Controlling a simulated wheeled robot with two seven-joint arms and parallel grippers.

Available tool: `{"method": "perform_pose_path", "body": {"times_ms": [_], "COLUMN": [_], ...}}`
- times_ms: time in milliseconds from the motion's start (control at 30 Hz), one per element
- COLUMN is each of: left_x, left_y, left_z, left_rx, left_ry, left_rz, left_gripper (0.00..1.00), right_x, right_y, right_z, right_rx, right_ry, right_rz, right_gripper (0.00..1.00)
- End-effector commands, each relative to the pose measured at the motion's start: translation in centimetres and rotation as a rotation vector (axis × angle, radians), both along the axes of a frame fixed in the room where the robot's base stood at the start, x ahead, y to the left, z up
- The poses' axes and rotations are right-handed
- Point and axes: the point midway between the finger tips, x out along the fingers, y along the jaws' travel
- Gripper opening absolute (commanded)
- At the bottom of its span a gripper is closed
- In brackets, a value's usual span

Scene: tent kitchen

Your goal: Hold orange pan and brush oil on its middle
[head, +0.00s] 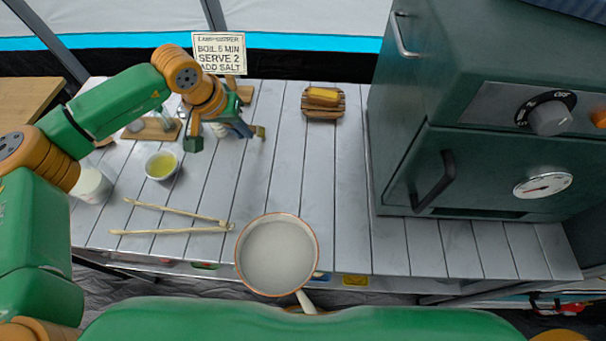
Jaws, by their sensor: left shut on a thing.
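The pan (277,256) has a pale interior and an orange rim. It sits at the table's front edge, with its pale handle (305,302) pointing toward me. A small bowl (161,166) of yellow-green liquid, which looks like oil, stands on the left. My left gripper (226,139) is at the back of the table, right of the bowl and well away from the pan. It is shut on a blue-and-white thing (236,127), mostly hidden by the gripper. I cannot make out a brush. My right gripper is not in view.
Wooden tongs (175,217) lie left of the pan. A white cup (93,186) stands at far left, near a wooden board (152,130). A yellow block on a slatted wooden holder (323,107) is at the back. A green oven (480,150) fills the right. Mid-table is clear.

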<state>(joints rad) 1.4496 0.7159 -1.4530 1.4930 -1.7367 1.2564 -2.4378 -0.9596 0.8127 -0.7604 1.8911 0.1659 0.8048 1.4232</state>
Motion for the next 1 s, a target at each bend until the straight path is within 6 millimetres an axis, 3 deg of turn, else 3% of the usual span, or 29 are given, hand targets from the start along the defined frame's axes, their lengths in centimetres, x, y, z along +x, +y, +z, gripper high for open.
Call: {"method": "perform_pose_path", "body": {"times_ms": [1000], "left_x": [5.0], "left_y": [2.7], "left_z": [0.2], "left_rx": [0.001], "left_ry": [0.000], "left_rz": [0.001], "left_gripper": [0.00], "right_x": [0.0], "right_y": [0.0], "right_z": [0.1], "right_rx": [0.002], "right_ry": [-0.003], "right_rz": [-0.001], "right_gripper": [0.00]}}
